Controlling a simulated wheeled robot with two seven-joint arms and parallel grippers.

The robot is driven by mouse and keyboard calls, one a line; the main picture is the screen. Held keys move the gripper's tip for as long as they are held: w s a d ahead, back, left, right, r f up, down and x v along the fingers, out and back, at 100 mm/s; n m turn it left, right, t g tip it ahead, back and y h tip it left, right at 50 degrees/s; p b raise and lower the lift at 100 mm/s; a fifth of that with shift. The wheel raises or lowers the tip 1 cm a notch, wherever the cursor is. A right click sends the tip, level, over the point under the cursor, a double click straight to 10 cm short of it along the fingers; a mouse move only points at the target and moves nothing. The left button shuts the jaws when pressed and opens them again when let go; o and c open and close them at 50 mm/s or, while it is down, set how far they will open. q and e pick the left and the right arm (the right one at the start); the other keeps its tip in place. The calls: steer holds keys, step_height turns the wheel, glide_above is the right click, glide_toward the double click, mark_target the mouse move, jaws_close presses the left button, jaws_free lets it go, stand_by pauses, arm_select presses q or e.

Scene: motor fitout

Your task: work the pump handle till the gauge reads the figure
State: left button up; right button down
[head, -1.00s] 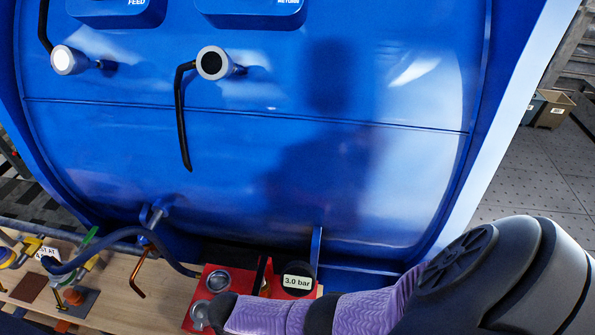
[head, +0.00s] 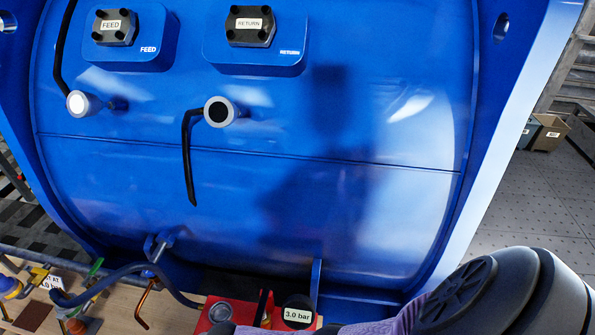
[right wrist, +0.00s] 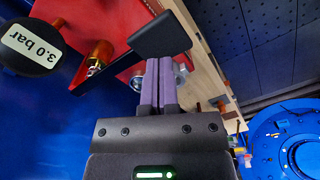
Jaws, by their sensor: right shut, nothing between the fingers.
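The red pump unit (head: 236,313) sits at the bottom edge of the head view, cut off by the frame. A dark round part with a "3.0 bar" label (head: 297,314) stands on it and also shows in the right wrist view (right wrist: 33,48). No gauge needle or dial face is readable. In the right wrist view a black paddle-ended lever (right wrist: 160,37), apparently the pump handle, lies just beyond my right gripper (right wrist: 158,65). The gripper's purple fingers are shut and empty, with tips close to the paddle; contact cannot be told. My left gripper is not in view.
A large blue tank (head: 300,190) with FEED (head: 112,27) and RETURN (head: 249,25) caps fills the back. A blue hose (head: 110,277) and bent copper tube (head: 144,305) lie left of the pump on the wooden bench (head: 178,318). Bins (head: 548,132) stand far right.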

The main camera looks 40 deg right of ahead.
steer(key=shift+f, duration=0.1)
step_height(320, 180, down, 9)
steer(key=b, duration=0.9)
step_height(320, 180, up, 10)
steer(key=p, duration=1)
steer(key=shift+f, duration=0.4)
steer(key=shift+f+b, duration=0.1)
steer(key=shift+b, duration=0.2)
